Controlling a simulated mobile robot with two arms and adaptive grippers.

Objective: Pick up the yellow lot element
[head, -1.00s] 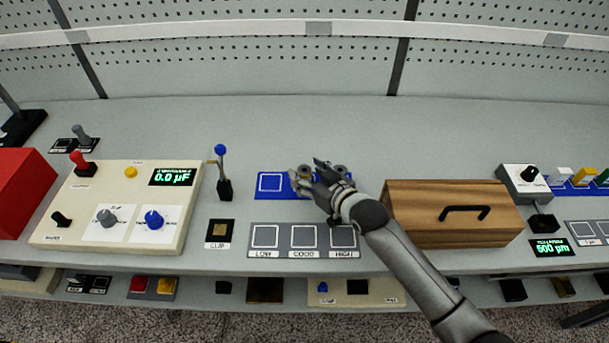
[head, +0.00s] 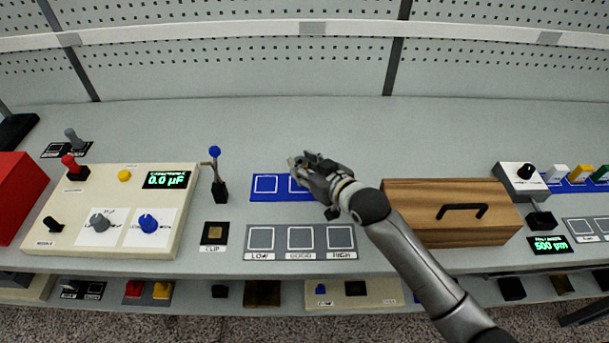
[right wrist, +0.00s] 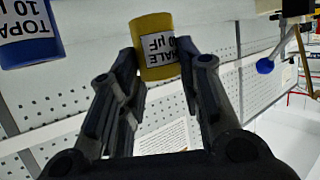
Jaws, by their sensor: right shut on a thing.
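The yellow lot element (right wrist: 155,48) is a short cylinder with a white label whose print appears upside down in the right wrist view. My right gripper (head: 308,162) is shut on it, with the element between the two fingertips (right wrist: 163,65). In the head view the gripper is over the right part of the blue mat (head: 283,195) and hides much of it. The element is mostly hidden by the fingers there. A blue cylinder (right wrist: 28,35) with a similar label is to the left of the yellow one in the right wrist view. My left gripper is not in view.
A wooden box with a black handle (head: 453,225) stands right of my gripper. The LOW, GOOD, HIGH tray (head: 300,256) lies in front of the mat. A blue-knobbed lever (head: 216,175) and a beige meter (head: 100,238) are to the left. The bench behind is clear.

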